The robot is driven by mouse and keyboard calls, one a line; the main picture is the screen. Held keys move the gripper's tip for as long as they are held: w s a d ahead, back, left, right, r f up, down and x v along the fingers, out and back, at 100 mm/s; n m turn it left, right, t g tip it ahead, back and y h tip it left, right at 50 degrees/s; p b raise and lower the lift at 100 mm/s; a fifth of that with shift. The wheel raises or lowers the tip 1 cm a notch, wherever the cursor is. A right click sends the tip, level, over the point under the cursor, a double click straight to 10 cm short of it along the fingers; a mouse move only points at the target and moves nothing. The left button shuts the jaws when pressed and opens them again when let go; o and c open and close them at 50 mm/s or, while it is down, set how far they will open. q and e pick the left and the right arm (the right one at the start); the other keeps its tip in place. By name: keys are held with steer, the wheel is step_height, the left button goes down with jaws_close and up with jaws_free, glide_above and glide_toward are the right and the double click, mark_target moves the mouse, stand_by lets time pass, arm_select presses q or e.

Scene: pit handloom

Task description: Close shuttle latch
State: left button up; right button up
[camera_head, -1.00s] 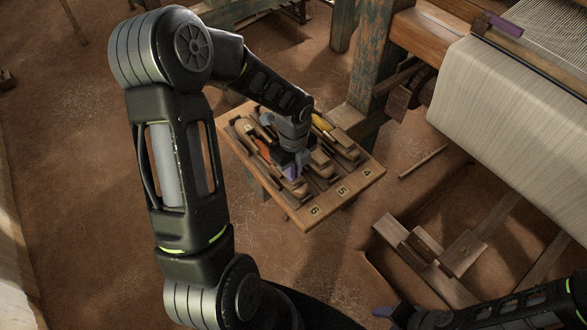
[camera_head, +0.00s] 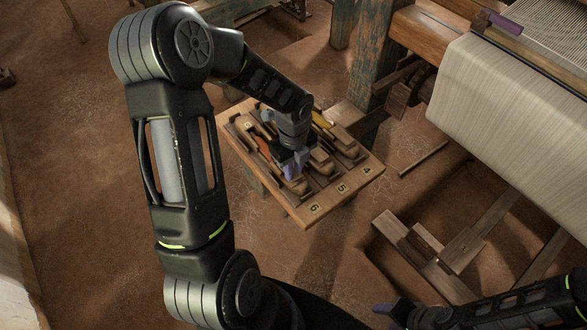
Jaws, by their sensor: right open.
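A wooden tray (camera_head: 330,203) with numbered slots stands left of the loom and holds several boat-shaped wooden shuttles. One shuttle (camera_head: 322,160) lies in the middle, and another shows a yellow bobbin (camera_head: 322,120). An orange bobbin (camera_head: 264,144) shows at the tray's left. My right gripper (camera_head: 381,309) is at the bottom edge, open and away from the tray.
The loom with its cream cloth (camera_head: 510,120) and wooden beams fills the right. Wooden treadles (camera_head: 430,250) lie in a pit at the lower right. A purple-ended piece (camera_head: 500,24) rests on the loom beam. The earth floor at left is clear.

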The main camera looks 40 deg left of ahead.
arm_select(q)
step_height(320, 180, up, 8)
steer(key=shift+f, duration=0.1)
stand_by(0.4)
stand_by(0.4)
